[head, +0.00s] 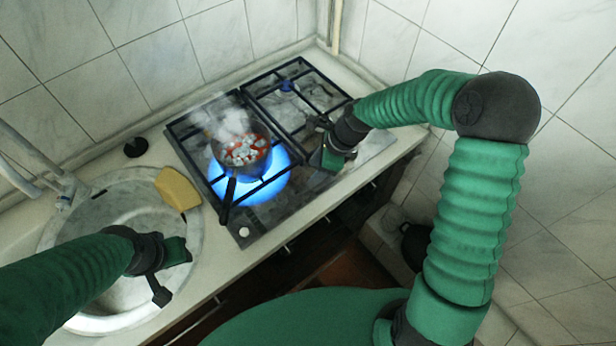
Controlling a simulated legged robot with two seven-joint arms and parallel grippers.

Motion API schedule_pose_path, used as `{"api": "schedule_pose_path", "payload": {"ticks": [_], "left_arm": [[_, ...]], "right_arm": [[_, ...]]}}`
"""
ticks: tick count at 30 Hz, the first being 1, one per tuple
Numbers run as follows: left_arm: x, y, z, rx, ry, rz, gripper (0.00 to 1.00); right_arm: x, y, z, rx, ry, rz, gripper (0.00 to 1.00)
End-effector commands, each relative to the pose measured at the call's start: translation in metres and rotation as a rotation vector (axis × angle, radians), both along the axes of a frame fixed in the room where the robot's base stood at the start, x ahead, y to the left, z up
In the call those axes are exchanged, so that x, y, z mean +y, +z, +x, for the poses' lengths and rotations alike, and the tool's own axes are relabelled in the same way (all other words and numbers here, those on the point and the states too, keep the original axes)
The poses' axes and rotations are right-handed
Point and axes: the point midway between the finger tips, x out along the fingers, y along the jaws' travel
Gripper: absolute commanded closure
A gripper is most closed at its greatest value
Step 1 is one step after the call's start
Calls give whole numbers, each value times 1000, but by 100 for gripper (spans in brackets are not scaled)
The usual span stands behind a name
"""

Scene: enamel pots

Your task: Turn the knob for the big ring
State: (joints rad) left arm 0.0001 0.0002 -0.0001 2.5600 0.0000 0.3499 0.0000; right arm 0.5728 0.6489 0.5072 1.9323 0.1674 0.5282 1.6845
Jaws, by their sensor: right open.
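The hob (268,220) is set in the worktop, with black grates over its rings. A blue flame (277,170) burns under the pot on the left side. A pale knob (243,231) shows at the hob's front left corner; any other knobs are hidden or too small to tell. My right gripper (325,142) is open and empty, low over the right front part of the hob, apart from the pale knob. My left gripper (173,272) appears open and empty above the sink's right front edge.
A steaming pot (246,152) with red and white contents stands on the lit ring, its dark handle (228,198) pointing to the front. A yellow sponge (177,189) lies on the rim of the sink (110,205). Tiled walls stand behind and to the right.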

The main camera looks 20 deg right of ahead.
Motion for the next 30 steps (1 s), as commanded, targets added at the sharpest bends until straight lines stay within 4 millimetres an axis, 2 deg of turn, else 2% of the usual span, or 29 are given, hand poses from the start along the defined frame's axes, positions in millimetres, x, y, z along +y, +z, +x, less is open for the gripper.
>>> {"api": "schedule_pose_path", "payload": {"ticks": [1, 6, 10, 17, 27, 30], "left_arm": [[0, 0, 0, 0, 0, 0, 64], [0, 0, 0, 0, 0, 0, 64], [0, 0, 0, 0, 0, 0, 64], [0, 0, 0, 0, 0, 0, 64], [0, 0, 0, 0, 0, 0, 64], [0, 0, 0, 0, 0, 0, 64]], "right_arm": [[5, -12, 1, 4, 3, 2, 47], [15, -39, 6, 1, 0, 0, 47], [18, -47, 7, -1, 2, 0, 47], [18, -48, 8, -2, 1, -2, 47], [18, -48, 8, -2, 1, -2, 91], [17, -48, 8, -2, 1, -2, 100]]}}
